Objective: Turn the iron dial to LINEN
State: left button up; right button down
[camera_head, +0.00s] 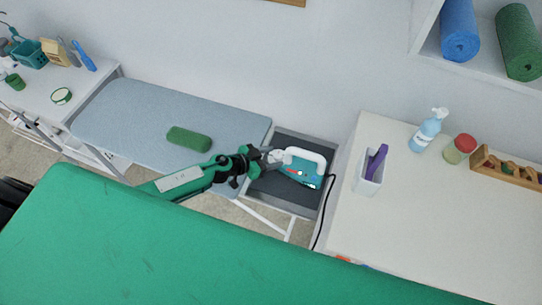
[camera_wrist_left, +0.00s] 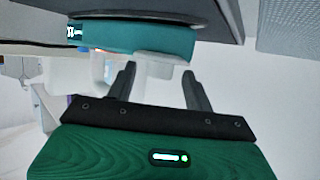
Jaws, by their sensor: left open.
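The iron (camera_head: 303,178), teal with a white handle (camera_head: 308,152), sits on a dark rest at the right end of the ironing board in the head view. A small red mark shows on its side. In the left wrist view the iron's teal body (camera_wrist_left: 140,36) is close ahead. My left gripper (camera_head: 284,157) is at the iron's left side. In the left wrist view its open fingers (camera_wrist_left: 160,78) are on either side of a white part of the iron (camera_wrist_left: 156,68); I cannot tell whether they touch it. No dial lettering is readable. My right gripper is not in view.
The grey-blue ironing board (camera_head: 150,115) carries a green rounded block (camera_head: 188,139). A black cord (camera_head: 327,215) runs down beside the white counter (camera_head: 430,235). On the counter stand a white holder (camera_head: 368,180), a pump bottle (camera_head: 427,132) and a red-lidded jar (camera_head: 459,150).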

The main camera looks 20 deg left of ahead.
pick_arm(q)
jog(key=c, duration=1)
